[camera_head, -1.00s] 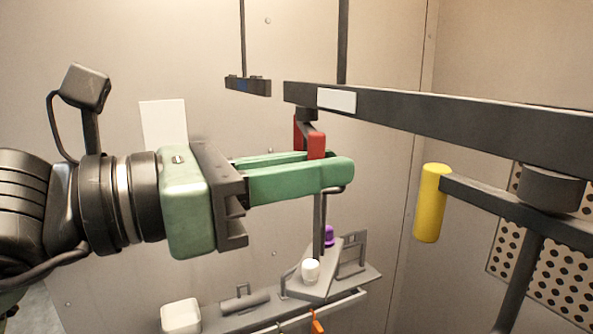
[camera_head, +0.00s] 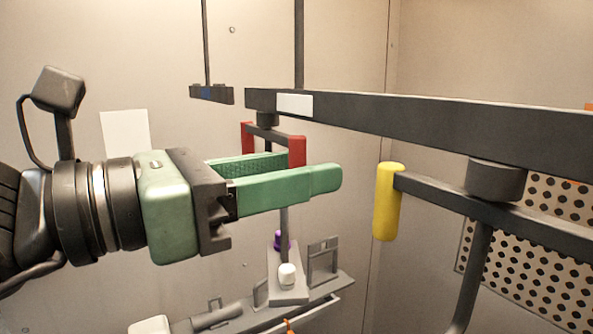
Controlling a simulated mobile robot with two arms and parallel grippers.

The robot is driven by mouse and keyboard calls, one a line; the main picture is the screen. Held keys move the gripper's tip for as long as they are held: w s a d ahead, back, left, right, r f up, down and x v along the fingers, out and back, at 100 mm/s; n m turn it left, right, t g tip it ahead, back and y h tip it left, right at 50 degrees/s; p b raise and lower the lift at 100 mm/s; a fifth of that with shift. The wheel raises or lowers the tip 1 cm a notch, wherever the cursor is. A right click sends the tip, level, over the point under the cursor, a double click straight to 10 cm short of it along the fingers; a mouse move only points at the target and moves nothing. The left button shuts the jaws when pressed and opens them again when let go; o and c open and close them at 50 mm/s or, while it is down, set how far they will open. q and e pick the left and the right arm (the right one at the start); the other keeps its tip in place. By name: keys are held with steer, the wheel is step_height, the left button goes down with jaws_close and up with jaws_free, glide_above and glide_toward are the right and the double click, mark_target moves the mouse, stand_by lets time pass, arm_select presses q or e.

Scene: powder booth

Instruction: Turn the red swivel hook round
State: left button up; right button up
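The red swivel hook hangs under the left end of a dark overhead bar. It has a dark crosspiece with a red end piece on the left (camera_head: 247,137) and another on the right (camera_head: 297,151). A dark stem goes down below it. My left gripper (camera_head: 305,168), with green fingers, comes in from the left at the height of the right red end. That end reaches down between the two fingers, and the near finger hides its lower part. The fingers stand apart; I cannot see whether either touches it. My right gripper is not in view.
A yellow cylinder (camera_head: 388,202) on a dark arm stands to the right of my fingertips. The dark overhead bar (camera_head: 400,122) runs to the right edge. Below are a grey shelf (camera_head: 325,286), a white knob (camera_head: 287,275) and a purple knob (camera_head: 281,241). A perforated panel (camera_head: 505,280) is at right.

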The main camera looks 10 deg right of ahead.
arm_select(q)
steer(key=b+v, duration=0.2)
steer(key=v, duration=0.7)
steer(key=shift+b, duration=0.4)
steer(key=shift+d, duration=0.2)
